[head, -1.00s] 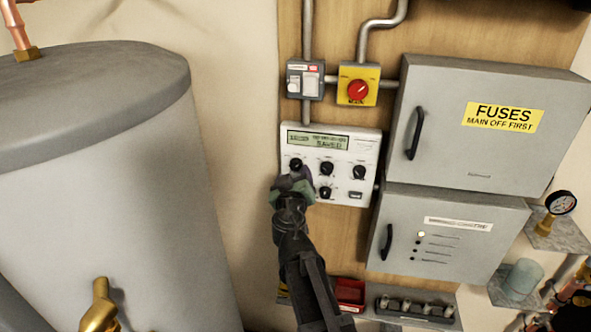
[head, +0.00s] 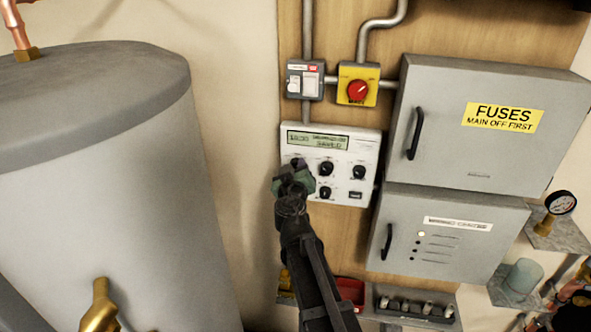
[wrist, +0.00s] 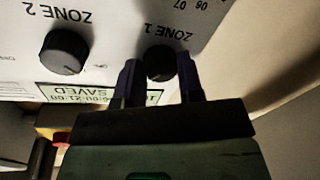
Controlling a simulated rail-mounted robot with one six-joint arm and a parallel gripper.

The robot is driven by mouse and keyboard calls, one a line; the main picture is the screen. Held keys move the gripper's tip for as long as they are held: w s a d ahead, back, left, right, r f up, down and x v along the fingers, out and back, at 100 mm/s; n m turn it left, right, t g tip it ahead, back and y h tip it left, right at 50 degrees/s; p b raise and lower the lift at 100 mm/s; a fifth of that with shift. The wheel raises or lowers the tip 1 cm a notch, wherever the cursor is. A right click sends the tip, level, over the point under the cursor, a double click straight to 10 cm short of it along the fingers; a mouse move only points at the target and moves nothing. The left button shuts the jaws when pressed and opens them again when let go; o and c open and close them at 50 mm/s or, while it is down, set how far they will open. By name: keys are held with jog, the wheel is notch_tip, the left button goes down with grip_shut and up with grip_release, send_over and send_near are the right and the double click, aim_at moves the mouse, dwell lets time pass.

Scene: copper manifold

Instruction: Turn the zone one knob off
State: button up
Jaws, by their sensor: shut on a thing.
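The white control panel (head: 345,187) is on the wooden board, with a green display (head: 318,140) across its top. The zone one knob (wrist: 160,63) is black and round, under its "ZONE 1" label in the upside-down wrist view. My gripper (wrist: 158,82) is shut on this knob, one finger on each side. In the head view, my gripper (head: 293,178) covers most of the knob at the panel's left. The zone two knob (head: 326,168) is to its right, and shows at left in the wrist view (wrist: 64,52). The display reads "SAVED".
A yellow box with a red rotary switch (head: 357,90) and a grey switch (head: 305,80) sit above the panel. Grey fuse cabinet (head: 470,125) and lower cabinet (head: 455,240) stand close at right. A large grey tank (head: 90,170) fills the left.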

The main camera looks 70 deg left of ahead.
jog(key=shift+n, duration=0.3)
jog(key=n+h+p, duration=0.1)
jog(key=n+p, duration=0.1)
jog(key=n, duration=0.5)
jog(key=shift+r+n, duration=0.15)
jog(key=shift+n, duration=0.15)
jog(key=n+h, duration=0.1)
jog(key=n, duration=0.3)
jog(key=shift+s+t, duration=0.1)
jog(key=shift+t, duration=0.2)
jog(key=shift+n+t+p, duration=0.3)
jog(key=shift+n+p, duration=0.05)
jog(key=shift+n, duration=1.65)
jog(key=o, duration=0.9)
jog(key=shift+s, duration=0.1)
